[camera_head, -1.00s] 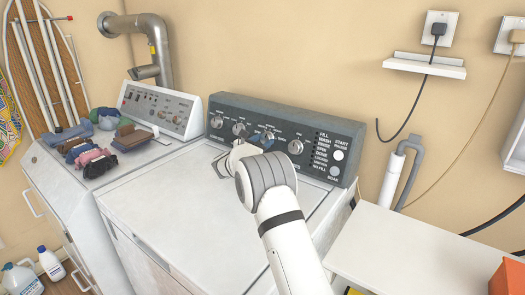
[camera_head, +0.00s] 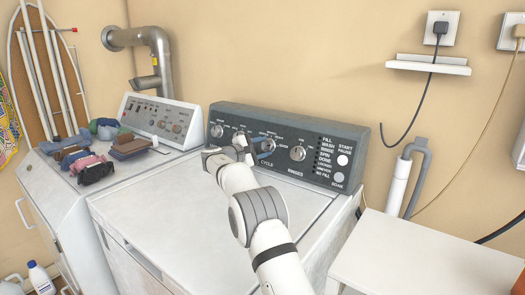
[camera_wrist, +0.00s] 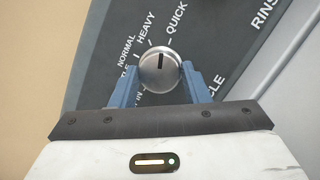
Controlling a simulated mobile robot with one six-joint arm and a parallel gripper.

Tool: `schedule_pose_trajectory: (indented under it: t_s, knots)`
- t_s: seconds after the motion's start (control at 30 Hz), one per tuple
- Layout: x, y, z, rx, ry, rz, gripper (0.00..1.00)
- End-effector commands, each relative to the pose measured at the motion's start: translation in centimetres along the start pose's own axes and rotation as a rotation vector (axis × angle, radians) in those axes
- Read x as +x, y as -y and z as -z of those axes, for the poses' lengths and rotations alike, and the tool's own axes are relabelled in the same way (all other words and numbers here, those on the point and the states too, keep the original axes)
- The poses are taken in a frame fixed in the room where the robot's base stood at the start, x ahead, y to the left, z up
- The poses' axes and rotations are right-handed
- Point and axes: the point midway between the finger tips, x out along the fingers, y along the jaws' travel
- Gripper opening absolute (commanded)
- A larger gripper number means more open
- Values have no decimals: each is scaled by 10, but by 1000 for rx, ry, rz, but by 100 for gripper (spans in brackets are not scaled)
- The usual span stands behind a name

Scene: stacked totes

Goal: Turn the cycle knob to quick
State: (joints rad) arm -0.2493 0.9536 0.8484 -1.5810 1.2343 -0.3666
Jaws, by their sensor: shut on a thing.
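The cycle knob (camera_wrist: 159,74) is a round silver dial with a dark pointer line, on the dark grey control panel (camera_wrist: 95,60). In the wrist view the line points up, between the words HEAVY and QUICK; I cannot tell exactly which tick it meets. My gripper (camera_wrist: 164,86) has its two blue fingers on either side of the knob and is shut on it. In the head view my gripper (camera_head: 251,147) reaches the panel from the left front, above the word CYCLE, and largely hides the knob.
The rinses knob (camera_head: 297,153) is just right of the gripper, and more knobs (camera_head: 217,131) are to its left. START/PAUSE and SOAK buttons (camera_head: 342,160) are at the panel's right end. The white washer lid (camera_head: 165,205) is clear. Folded clothes (camera_head: 96,170) lie on the left machine.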

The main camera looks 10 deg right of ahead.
Motion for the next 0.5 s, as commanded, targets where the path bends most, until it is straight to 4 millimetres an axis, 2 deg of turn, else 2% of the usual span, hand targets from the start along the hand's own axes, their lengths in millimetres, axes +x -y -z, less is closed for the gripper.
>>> schedule_pose_trajectory:
  t_s: [0.2, 0.5]
  knots:
    - [0, 0, 1, 115, 5, 33, 19]
    - [0, -1, 1, 190, 11, 54, 19]
